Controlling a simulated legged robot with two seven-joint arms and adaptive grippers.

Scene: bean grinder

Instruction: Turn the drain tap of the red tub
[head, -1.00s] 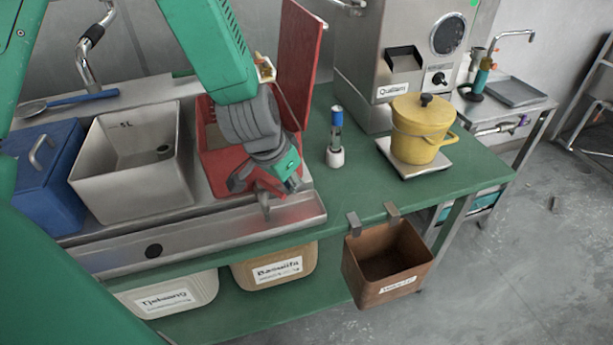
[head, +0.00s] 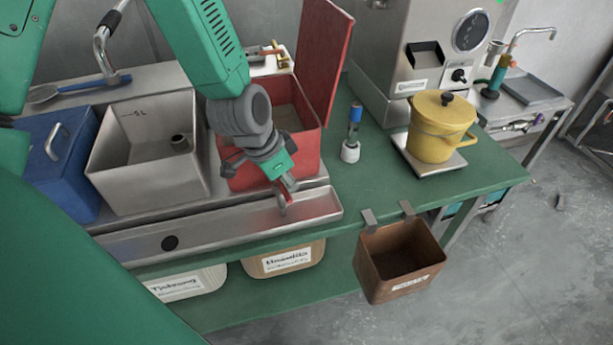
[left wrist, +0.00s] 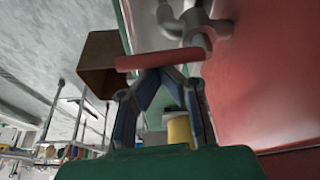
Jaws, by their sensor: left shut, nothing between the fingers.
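The red tub (head: 308,152) stands on the steel bench with its lid raised. Its drain tap is low at the front, partly hidden by my left gripper (head: 277,182) in the head view. In the left wrist view the grey tap (left wrist: 194,24) sticks out from the red tub wall (left wrist: 265,75), with a flat red handle (left wrist: 150,61) lying crosswise. My left gripper (left wrist: 165,74) is shut and empty, its fingertips right by the handle's lower edge. Whether they touch it I cannot tell. My right gripper is out of view.
A steel trough (head: 220,225) runs below the tub. A steel tub (head: 150,185) and a blue tub (head: 65,175) stand to the left. A brown bin (head: 400,265) hangs from the green table edge. A yellow pot (head: 438,135) sits on a scale to the right.

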